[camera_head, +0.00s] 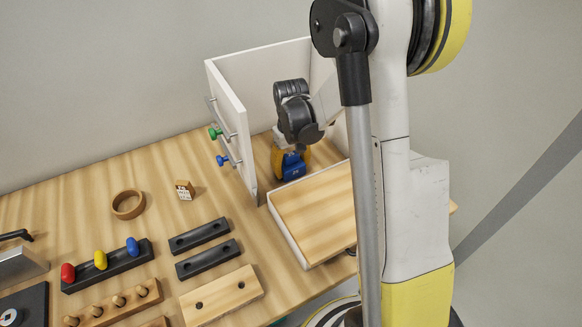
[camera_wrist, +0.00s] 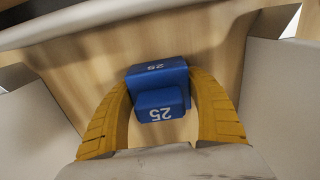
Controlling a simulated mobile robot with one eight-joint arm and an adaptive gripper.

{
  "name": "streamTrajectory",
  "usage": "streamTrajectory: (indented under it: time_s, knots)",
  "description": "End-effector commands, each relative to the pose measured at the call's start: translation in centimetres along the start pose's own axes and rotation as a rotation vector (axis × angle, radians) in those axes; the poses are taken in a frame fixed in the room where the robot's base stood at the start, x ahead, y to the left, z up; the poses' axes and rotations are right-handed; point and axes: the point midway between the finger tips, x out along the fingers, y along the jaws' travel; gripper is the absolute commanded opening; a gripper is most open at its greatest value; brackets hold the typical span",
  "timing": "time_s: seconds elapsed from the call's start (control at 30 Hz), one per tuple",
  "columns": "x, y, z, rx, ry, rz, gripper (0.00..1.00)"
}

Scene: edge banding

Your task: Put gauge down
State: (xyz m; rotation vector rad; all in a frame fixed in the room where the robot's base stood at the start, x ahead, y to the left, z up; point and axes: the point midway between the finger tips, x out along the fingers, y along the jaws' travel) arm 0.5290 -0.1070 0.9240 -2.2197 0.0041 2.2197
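The gauge is a blue stepped block (camera_wrist: 160,92) marked 25, and it also shows in the head view (camera_head: 293,168). My gripper (camera_wrist: 160,88) has yellow fingers closed against the left and right sides of the block. In the head view my gripper (camera_head: 290,160) points down inside the white-walled box (camera_head: 232,115), low over its wooden floor. I cannot tell whether the block touches the floor. My wrist and arm hide part of the box.
A wooden-topped panel (camera_head: 315,210) borders the box in front. Black bars (camera_head: 200,236), a wooden ring (camera_head: 128,204) and a small marked block (camera_head: 184,190) lie on the table to the left.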

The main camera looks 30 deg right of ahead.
Motion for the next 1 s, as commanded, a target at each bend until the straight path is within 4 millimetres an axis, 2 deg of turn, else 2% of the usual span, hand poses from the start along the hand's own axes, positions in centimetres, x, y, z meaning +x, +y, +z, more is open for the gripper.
streamTrajectory:
  time_s: [0.03,0.1,0.47,0.57,0.8,1.0]
  knots:
    - [0.1,0.0,0.0,0.0,0.0,0.0,0.69]
    - [0.0,0.0,0.0,0.0,0.0,0.0,0.84]
    - [-0.5,0.0,0.0,0.0,0.0,0.0,0.84]
    - [-1.8,0.0,0.0,0.0,0.0,0.0,0.84]
    - [-7.4,0.0,0.1,0.0,0.0,0.0,0.84]
    - [-11.0,0.0,0.0,0.0,0.0,0.0,0.84]
